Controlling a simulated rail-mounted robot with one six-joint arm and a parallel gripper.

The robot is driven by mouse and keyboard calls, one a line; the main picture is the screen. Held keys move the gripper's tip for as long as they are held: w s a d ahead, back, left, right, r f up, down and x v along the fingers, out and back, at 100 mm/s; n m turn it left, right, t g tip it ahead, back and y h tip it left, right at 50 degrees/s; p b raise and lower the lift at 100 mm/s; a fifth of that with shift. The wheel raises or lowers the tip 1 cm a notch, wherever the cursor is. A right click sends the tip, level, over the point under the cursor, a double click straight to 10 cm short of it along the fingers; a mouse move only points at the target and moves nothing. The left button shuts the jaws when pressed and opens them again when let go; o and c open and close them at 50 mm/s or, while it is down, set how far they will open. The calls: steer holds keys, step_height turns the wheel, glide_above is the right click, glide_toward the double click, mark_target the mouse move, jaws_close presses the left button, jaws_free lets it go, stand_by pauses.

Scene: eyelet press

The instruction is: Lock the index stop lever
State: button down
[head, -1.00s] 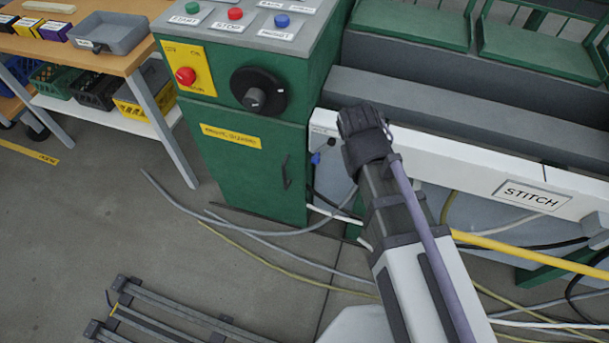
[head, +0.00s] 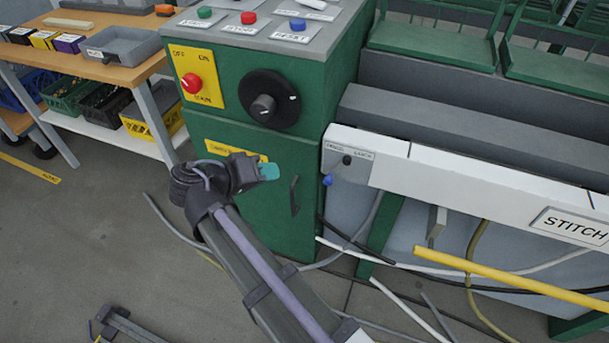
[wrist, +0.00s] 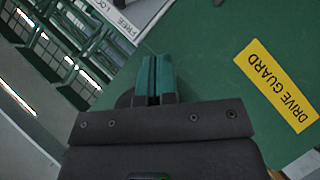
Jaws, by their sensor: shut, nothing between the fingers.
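The index stop lever (head: 337,170) is a short lever with a blue knob (head: 327,180), on a grey plate at the left end of the white rail. It slants down and left from its dark pivot, toward the plate's left side. The plate's small print is hard to read in the head view; the wrist view shows FREE and LOCK on a label (wrist: 122,18). My gripper (head: 268,171) is shut and empty, left of the lever and apart from it, in front of the green cabinet. Its teal fingers (wrist: 155,78) are together in the wrist view.
The white rail (head: 470,183) bears a STITCH sign. Cables and a yellow bar (head: 510,270) lie below it. A workbench stands left.

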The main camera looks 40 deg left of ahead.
steer(key=b, duration=0.4)
glide_toward(328, 175)
steer(key=w+a, duration=0.1)
steer(key=w, duration=0.2)
steer(key=shift+w+d+f+b, duration=0.2)
steer(key=shift+d+f+b, duration=0.05)
steer(key=shift+d+b, duration=0.25)
steer(key=shift+w+d+f+b, duration=0.25)
steer(key=shift+d+b, duration=0.15)
steer(key=shift+b, duration=0.1)
steer(key=shift+w+d+f, duration=0.1)
steer(key=shift+w+d, duration=0.15)
steer(key=shift+d, duration=0.1)
